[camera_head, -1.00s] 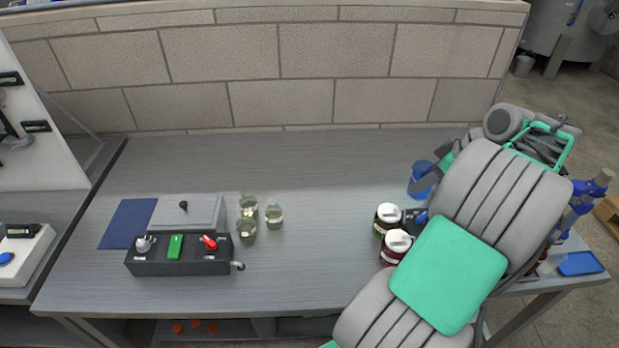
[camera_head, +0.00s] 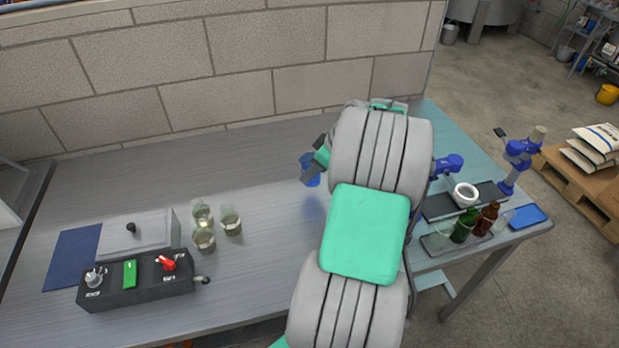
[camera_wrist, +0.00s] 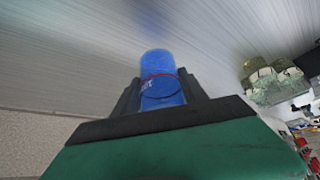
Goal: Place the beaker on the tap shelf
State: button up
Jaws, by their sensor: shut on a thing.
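My gripper (camera_head: 316,164) is shut on a blue beaker (camera_head: 310,172) and holds it over the bench, left of my forearm. In the wrist view the beaker (camera_wrist: 160,78) sits between the two fingers (camera_wrist: 160,96), with a thin red line and lettering on its side. I cannot tell its height above the bench. A dark, flat stand (camera_head: 440,206), possibly the tap shelf, is at the bench's right end, with blue upright fittings and a white ring on it. My arm hides its left part.
A clear tray (camera_head: 452,242) with green and brown bottles stands before the stand, beside a blue pad (camera_head: 528,216). Several glass jars (camera_head: 204,238) and a black control box (camera_head: 135,281) are on the left. My arm covers the bench's middle right; the back left is clear.

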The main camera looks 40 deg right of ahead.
jog(key=f, duration=0.2)
jog(key=f+p, duration=0.1)
jog(key=shift+w+a+f, duration=0.25)
jog(key=shift+w+a, duration=0.05)
jog(key=shift+w, duration=0.1)
jog(key=shift+f+b, duration=0.3)
jog(key=shift+f, duration=0.15)
jog(key=o, duration=1.4)
jog(key=shift+c, duration=0.2)
jog(key=shift+r, duration=0.15)
